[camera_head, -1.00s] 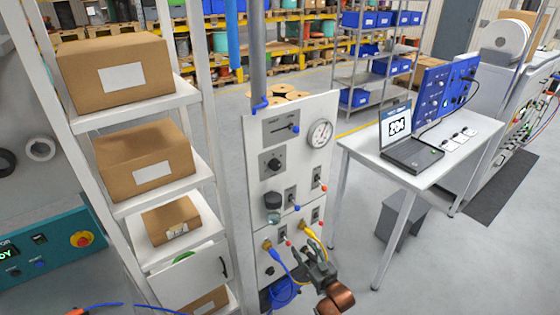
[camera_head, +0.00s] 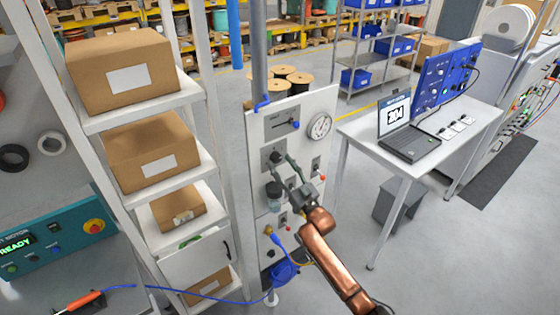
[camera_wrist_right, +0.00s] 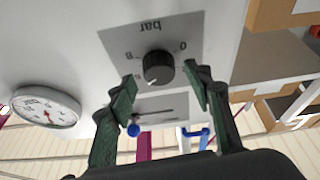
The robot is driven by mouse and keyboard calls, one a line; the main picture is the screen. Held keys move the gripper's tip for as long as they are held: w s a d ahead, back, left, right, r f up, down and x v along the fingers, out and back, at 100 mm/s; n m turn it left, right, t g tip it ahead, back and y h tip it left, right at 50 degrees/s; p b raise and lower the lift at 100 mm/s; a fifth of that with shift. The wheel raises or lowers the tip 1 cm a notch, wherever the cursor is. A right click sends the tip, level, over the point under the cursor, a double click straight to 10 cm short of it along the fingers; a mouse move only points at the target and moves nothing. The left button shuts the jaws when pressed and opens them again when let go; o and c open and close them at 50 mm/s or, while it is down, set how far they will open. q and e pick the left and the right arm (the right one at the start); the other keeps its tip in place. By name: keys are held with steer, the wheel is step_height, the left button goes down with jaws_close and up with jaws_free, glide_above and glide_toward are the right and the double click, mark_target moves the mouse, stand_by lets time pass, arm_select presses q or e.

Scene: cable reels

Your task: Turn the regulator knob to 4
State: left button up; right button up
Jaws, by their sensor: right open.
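The regulator knob (camera_head: 275,157) is a small black round knob on the white panel (camera_head: 315,98). In the right wrist view the knob (camera_wrist_right: 158,66) sits on a grey plate marked "bar" with numbers around it, seen upside down. A white mark on the knob points toward the picture's bottom; I cannot read its setting surely. My right gripper (camera_head: 284,165) is at the panel in front of the knob. In the right wrist view its open fingers (camera_wrist_right: 159,76) are on either side of the knob, with gaps visible. My left gripper is not in view.
A round gauge (camera_head: 320,125) is right of the knob. A slider with a blue tip (camera_head: 295,124) is above, and a dark jar-like fitting (camera_head: 274,190) is below. A shelf with boxes (camera_head: 150,155) stands left; a table with a laptop (camera_head: 408,145) stands right.

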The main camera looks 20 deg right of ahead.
steer(key=shift+w+a+r, duration=0.2)
steer(key=shift+w+r, duration=0.05)
steer(key=shift+w, duration=0.35)
steer(key=shift+c, duration=0.7)
steer(key=c, duration=1)
